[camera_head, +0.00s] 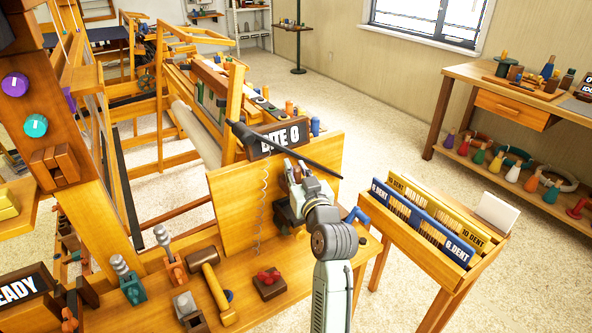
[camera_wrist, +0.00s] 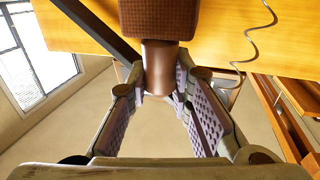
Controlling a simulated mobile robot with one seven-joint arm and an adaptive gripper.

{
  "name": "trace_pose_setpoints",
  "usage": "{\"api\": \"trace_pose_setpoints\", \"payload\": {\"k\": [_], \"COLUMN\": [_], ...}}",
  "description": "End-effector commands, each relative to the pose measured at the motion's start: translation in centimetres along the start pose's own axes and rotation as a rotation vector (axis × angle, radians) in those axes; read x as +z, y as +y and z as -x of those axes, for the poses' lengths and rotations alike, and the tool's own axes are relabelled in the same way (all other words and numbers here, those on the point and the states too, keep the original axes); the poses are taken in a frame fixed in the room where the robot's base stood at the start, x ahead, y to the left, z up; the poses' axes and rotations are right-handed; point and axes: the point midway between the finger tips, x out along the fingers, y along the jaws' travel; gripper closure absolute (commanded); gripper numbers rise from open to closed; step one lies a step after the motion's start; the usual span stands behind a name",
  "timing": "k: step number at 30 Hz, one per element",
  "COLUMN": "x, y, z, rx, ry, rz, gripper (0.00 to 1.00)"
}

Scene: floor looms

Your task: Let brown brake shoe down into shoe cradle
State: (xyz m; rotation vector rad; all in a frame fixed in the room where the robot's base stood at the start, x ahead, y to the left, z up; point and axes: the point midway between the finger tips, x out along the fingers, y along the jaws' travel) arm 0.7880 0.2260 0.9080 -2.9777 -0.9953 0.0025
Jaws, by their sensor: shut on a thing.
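The brown brake shoe (camera_wrist: 168,22) shows large at the top of the wrist view, a textured brown block on a smooth round stem. My gripper (camera_wrist: 160,82) is shut on the stem, one finger on each side. In the head view my gripper (camera_head: 302,172) is in front of the upright wooden panel, by a long dark bar (camera_head: 318,165); the shoe cannot be made out there. I cannot tell the shoe cradle for sure; a dark fitting (camera_head: 285,216) is partly hidden behind my gripper.
A wooden bench (camera_head: 318,262) below holds a mallet (camera_head: 212,287), clamp-like tools and a brown block with a red piece (camera_head: 268,284). A coiled wire (camera_head: 263,205) hangs down the panel (camera_head: 232,205). A reed rack (camera_head: 440,268) stands close on the right.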

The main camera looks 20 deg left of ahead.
Motion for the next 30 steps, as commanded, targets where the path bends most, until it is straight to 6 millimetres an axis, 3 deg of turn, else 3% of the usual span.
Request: {"api": "trace_pose_setpoints", "payload": {"k": [18, 30], "x": [4.7, 4.8], "y": [0.0, 0.0], "z": [0.0, 0.0], "rx": [0.000, 0.000], "ry": [0.000, 0.001], "rz": [0.000, 0.000], "gripper": [1.00, 1.00]}}
